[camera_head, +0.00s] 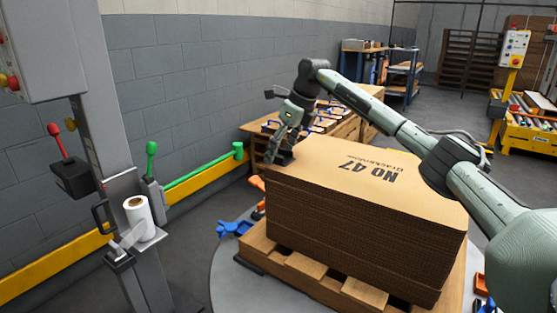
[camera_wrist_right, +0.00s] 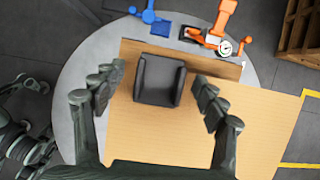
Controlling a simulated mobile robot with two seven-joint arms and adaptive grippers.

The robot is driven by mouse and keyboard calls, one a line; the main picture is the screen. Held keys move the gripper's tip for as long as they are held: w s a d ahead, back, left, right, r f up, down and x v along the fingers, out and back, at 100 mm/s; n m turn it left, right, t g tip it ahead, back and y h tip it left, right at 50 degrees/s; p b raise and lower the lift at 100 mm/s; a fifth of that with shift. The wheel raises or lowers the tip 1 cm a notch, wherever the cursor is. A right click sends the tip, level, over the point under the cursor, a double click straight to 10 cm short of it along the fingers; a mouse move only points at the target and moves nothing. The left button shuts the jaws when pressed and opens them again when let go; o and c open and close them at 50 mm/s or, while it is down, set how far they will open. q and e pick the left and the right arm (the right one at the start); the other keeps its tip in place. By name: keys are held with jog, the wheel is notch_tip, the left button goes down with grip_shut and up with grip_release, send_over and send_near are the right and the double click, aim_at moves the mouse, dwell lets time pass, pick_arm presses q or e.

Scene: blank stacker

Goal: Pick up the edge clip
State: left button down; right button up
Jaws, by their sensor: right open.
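The edge clip (camera_wrist_right: 160,80) is a black, squarish piece lying on top of the cardboard stack (camera_wrist_right: 150,135), near its edge. In the head view only a dark bit of the clip (camera_head: 284,158) shows at the stack's far left corner, below my fingers. My right gripper (camera_head: 280,143) is open and points down above it. In the right wrist view its fingers stand on either side of the clip, with a visible gap on both sides. Part of what looks like my left gripper (camera_wrist_right: 28,145) shows at the wrist view's left edge; its jaws are unclear.
The stack rests on a wooden pallet (camera_head: 317,291) on a round grey turntable (camera_head: 222,277). Orange clamps (camera_wrist_right: 217,30) and a blue clamp (camera_wrist_right: 148,13) stand beside the stack's edge. A wooden bench (camera_head: 350,124) with blue items stands behind. A post with levers stands at left.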

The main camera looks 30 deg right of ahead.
jog(key=c, duration=1.1)
jog(key=shift+c, duration=0.2)
